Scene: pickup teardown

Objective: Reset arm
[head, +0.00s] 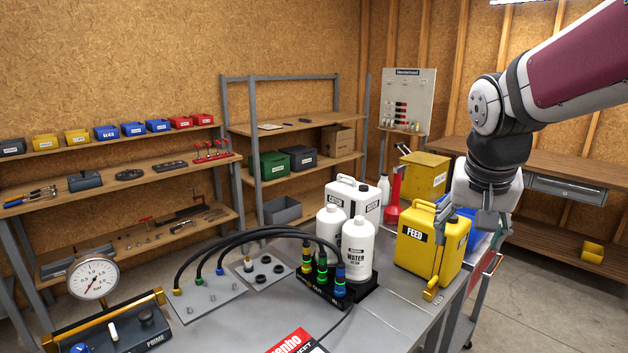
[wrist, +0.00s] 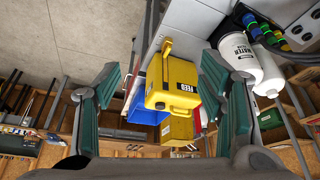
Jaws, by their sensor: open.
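My gripper (head: 464,220) is raised at the right of the head view, over the far right end of the grey bench, partly in front of the yellow FEED canister (head: 420,258). Its fingers are spread wide with nothing between them. In the wrist view my gripper (wrist: 160,72) also shows open, with green-padded fingers at left and right. The yellow FEED canister (wrist: 178,82) appears in the gap beyond the fingers, apart from them. My arm bends down at the elbow from the upper right.
A pressure gauge (head: 93,280) is at the left. A blue bin (head: 480,238) sits behind the canister. Shelves line the walls; floor shows at right.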

